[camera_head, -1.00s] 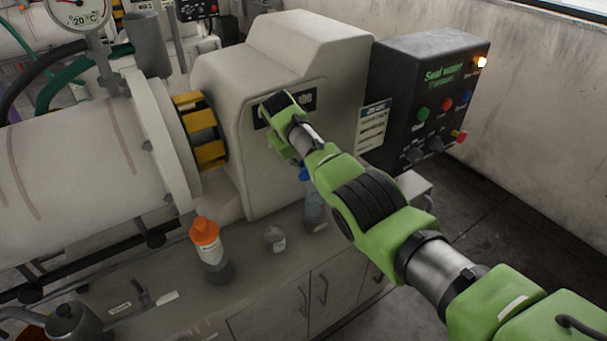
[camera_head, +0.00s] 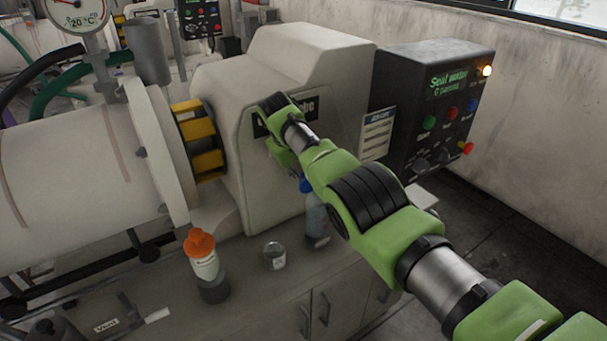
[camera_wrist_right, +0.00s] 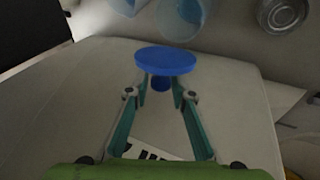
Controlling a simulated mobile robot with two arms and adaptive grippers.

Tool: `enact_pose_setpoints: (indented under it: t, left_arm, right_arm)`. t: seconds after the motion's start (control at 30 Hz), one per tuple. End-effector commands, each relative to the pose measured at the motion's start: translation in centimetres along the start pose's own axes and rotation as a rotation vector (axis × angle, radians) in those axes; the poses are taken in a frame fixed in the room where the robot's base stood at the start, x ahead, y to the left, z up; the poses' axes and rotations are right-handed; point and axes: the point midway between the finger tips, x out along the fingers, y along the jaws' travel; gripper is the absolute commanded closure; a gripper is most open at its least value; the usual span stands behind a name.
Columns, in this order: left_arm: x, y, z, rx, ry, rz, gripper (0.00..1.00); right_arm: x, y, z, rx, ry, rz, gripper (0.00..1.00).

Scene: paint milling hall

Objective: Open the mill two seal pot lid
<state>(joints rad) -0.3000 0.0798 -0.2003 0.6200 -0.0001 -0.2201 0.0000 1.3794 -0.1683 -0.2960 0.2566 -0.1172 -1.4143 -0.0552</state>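My right gripper (camera_wrist_right: 162,90) shows in the right wrist view with its two fingers converging on the small knob of a round blue lid (camera_wrist_right: 166,60). The lid appears held, with a small gap between it and a translucent pale-blue pot (camera_wrist_right: 181,18). In the head view the pot (camera_head: 317,222) stands on the bench beside the mill housing, and the blue lid (camera_head: 305,184) shows near its top, partly behind my arm. In that view the fingers are mostly hidden behind my wrist. My left gripper is not in view.
The beige mill housing (camera_head: 300,55) stands close to my right wrist. A clear jar (camera_head: 275,256) and an orange-capped bottle (camera_head: 203,262) stand left of the pot. A dark control box (camera_head: 400,90) is at the right. Another translucent vessel (camera_wrist_right: 125,5) and a metal tin (camera_wrist_right: 283,12) show in the wrist view.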

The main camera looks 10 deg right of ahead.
Motion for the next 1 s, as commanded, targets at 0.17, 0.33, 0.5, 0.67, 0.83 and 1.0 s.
enact_pose_setpoints:
  t: [0.17,0.33,0.5,0.67,0.83,1.0]
  left_arm:
    - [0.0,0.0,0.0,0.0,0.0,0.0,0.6]
    - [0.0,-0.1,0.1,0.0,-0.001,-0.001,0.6]
    - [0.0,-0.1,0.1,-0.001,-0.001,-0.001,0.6]
    - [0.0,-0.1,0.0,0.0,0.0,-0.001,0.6]
    - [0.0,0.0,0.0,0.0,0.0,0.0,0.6]
    - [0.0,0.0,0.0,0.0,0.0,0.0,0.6]
  right_arm:
    - [0.0,0.0,0.0,0.0,0.0,0.0,0.68]
    - [0.0,-0.1,0.0,0.0,0.001,-0.001,0.68]
    - [-0.5,-0.1,-0.1,0.0,0.003,-0.001,0.68]
    - [-1.8,0.0,-0.1,0.0,0.004,-0.001,0.68]
    - [-4.6,0.0,-0.1,0.0,0.005,-0.001,0.68]
    - [-8.4,0.0,-0.1,0.001,0.006,-0.001,0.68]
